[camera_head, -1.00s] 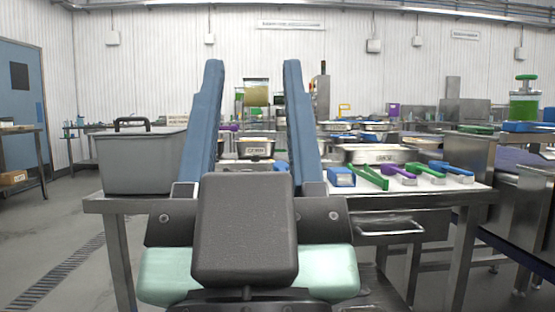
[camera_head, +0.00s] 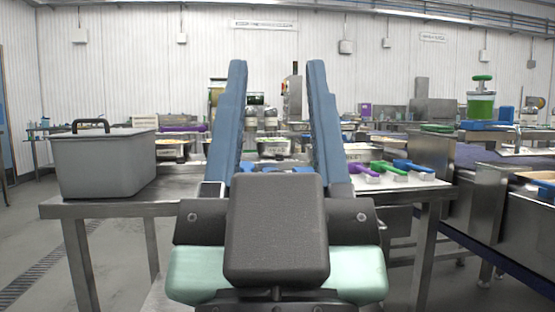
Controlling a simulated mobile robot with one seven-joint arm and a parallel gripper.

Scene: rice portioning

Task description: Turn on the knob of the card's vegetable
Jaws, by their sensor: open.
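My gripper (camera_head: 276,66) points away from me over the near table, its two long blue fingers spread wide apart. Nothing is held between them. I cannot make out a card with a vegetable or a knob in this view. Wall signs (camera_head: 265,25) are too small to read.
A grey lidded tub (camera_head: 104,165) stands on the left of the steel table (camera_head: 120,209). Purple, green and blue handled tools (camera_head: 388,171) lie at its right. A green-filled jar (camera_head: 480,107) stands farther right among steel counters. Floor is clear at left.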

